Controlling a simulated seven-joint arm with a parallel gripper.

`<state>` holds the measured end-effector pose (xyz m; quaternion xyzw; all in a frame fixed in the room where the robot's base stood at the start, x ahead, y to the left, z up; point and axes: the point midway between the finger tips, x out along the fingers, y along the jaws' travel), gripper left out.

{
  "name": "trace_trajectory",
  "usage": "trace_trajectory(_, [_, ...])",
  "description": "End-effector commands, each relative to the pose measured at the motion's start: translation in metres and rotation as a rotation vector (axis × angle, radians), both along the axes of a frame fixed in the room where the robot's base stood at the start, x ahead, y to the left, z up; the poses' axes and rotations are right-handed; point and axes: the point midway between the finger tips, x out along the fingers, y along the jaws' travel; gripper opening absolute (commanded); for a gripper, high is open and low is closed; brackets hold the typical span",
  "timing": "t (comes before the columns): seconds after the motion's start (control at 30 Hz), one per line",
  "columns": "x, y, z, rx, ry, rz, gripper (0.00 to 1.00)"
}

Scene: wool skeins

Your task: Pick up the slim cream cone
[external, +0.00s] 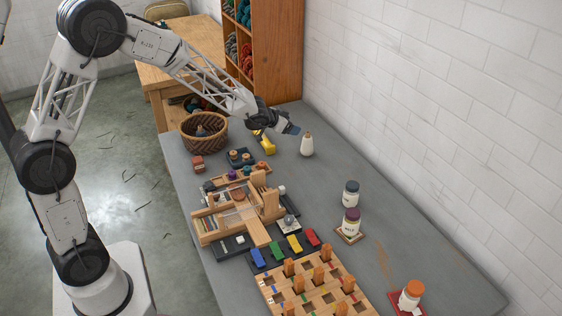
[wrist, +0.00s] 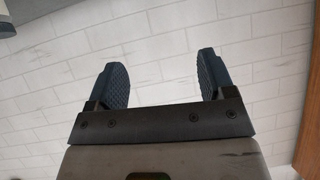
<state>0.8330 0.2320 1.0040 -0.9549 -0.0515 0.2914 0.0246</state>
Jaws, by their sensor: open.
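The slim cream cone (external: 307,146) stands upright on the grey table, close to the wall side, in the external view. My gripper (external: 292,129) is just left of the cone's upper part and above the table, pointing towards the wall. In the wrist view my gripper (wrist: 162,76) has its two dark ridged fingers wide apart, with only the pale wall between them. A pale shape is cut off at the top left corner there; I cannot tell whether it is the cone.
A yellow object (external: 266,140) lies left of the cone, and a wicker basket (external: 204,133) stands further left. The white block wall (external: 430,110) runs along the right.

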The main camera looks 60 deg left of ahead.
Motion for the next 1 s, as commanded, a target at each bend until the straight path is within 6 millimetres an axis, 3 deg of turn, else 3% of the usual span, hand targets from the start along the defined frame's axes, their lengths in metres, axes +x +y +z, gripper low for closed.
trace_trajectory(0.2, [0.036,0.030,-0.047,-0.030,-0.069,-0.039,0.76])
trace_trajectory(0.47, [0.058,0.051,-0.085,-0.063,-0.128,-0.080,0.76])
trace_trajectory(1.0, [0.064,0.056,-0.094,-0.071,-0.143,-0.089,0.76])
